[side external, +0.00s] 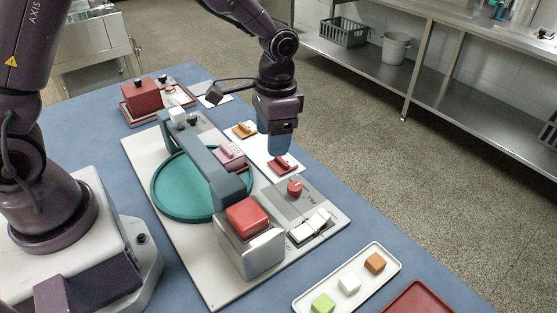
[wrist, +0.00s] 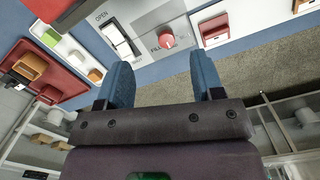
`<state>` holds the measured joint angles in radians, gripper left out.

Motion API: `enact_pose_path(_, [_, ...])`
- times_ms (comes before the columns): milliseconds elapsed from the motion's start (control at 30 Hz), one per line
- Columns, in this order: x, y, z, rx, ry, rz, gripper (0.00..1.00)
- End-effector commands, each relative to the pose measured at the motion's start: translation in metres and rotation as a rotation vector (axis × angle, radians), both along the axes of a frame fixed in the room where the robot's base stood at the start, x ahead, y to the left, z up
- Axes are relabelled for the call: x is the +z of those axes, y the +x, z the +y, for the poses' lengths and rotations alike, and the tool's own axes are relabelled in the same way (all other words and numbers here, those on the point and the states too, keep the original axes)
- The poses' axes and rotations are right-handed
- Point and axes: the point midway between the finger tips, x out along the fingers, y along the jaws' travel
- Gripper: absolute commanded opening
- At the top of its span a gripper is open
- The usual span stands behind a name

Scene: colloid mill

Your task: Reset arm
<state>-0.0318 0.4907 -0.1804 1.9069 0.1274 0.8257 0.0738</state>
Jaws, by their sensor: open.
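My gripper (side external: 277,152) hangs over the far edge of the machine's panel, with its blue fingers pointing down. In the wrist view its two fingers (wrist: 163,75) are apart with nothing between them. In the side view the fingertips are near a small red handled piece (side external: 283,165) on a white sheet; I cannot tell the gap above it. A red knob (side external: 294,187) and white switches (side external: 312,223) are on the panel nearby; the knob (wrist: 167,40) also shows beyond the fingers in the wrist view.
A teal round tray (side external: 163,200) lies under a grey-blue bar (side external: 205,160). A metal box with a red top (side external: 248,216) stands in front. A white tray (side external: 300,300) holds small blocks at front right. A red box (side external: 142,95) is at the back. Open floor (side external: 440,180) lies right.

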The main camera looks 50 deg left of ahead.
Motion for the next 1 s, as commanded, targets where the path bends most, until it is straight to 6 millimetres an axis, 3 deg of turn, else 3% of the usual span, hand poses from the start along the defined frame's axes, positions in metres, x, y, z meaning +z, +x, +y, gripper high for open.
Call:
enact_pose_path(100, [0.039,-0.027,0.011,0.056,0.017,-0.046,0.61])
enact_pose_path(300, [0.096,-0.08,0.026,0.156,0.02,-0.153,0.61])
enact_pose_path(600, [0.148,-0.154,0.039,0.269,-0.036,-0.372,0.61])
enact_pose_path(800, [0.168,-0.176,0.042,0.29,-0.072,-0.506,0.61])
enact_pose_path(1000, [0.179,-0.178,0.042,0.288,-0.081,-0.557,0.61])
